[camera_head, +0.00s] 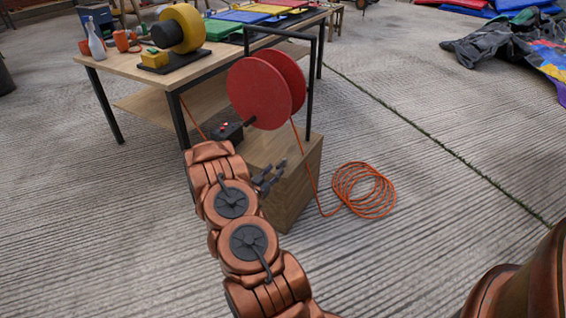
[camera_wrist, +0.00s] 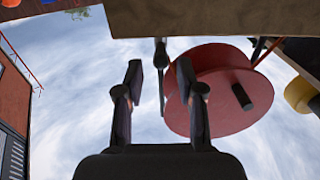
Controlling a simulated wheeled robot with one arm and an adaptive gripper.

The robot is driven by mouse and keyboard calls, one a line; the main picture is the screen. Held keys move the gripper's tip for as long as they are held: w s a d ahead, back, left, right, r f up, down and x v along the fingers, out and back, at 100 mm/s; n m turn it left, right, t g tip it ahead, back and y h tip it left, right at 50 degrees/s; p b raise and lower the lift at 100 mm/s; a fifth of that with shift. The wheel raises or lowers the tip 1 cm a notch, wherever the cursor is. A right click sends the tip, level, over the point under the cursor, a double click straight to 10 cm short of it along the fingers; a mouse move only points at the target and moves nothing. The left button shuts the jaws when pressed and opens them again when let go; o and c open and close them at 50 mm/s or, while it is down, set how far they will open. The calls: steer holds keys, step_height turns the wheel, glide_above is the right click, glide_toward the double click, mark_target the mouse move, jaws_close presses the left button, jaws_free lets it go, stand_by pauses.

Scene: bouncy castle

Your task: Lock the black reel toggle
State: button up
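The red reel (camera_head: 258,93) hangs in a black frame (camera_head: 310,85) on a wooden box (camera_head: 292,185). A small black block with a red spot (camera_head: 229,130) sits at the reel's left; I cannot tell whether it is the toggle. My gripper (camera_head: 272,177) is open beside the box, below the reel. The wrist view looks upside down, with the wooden box (camera_wrist: 205,18) at the top and the red reel (camera_wrist: 222,90) at right. There my gripper (camera_wrist: 160,78) has its two fingers apart, and a thin dark upright piece (camera_wrist: 161,58) shows between them, apparently beyond; it may be the toggle.
An orange hose (camera_head: 365,190) lies coiled on the concrete right of the box. A wooden table (camera_head: 150,68) stands behind left, carrying a yellow reel (camera_head: 182,28), a spray bottle (camera_head: 95,40) and coloured mats. Folded fabric (camera_head: 490,45) lies far right. The floor between is clear.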

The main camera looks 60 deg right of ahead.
mark_target(284, 161)
steer(key=shift+w+d+f+b, duration=0.1)
steer(key=shift+d+b, duration=0.4)
steer(key=shift+d, duration=1.35)
steer(key=shift+w+d+b, duration=0.1)
steer(key=shift+d+b, duration=0.35)
steer(key=shift+d, duration=1.35)
jaws_close()
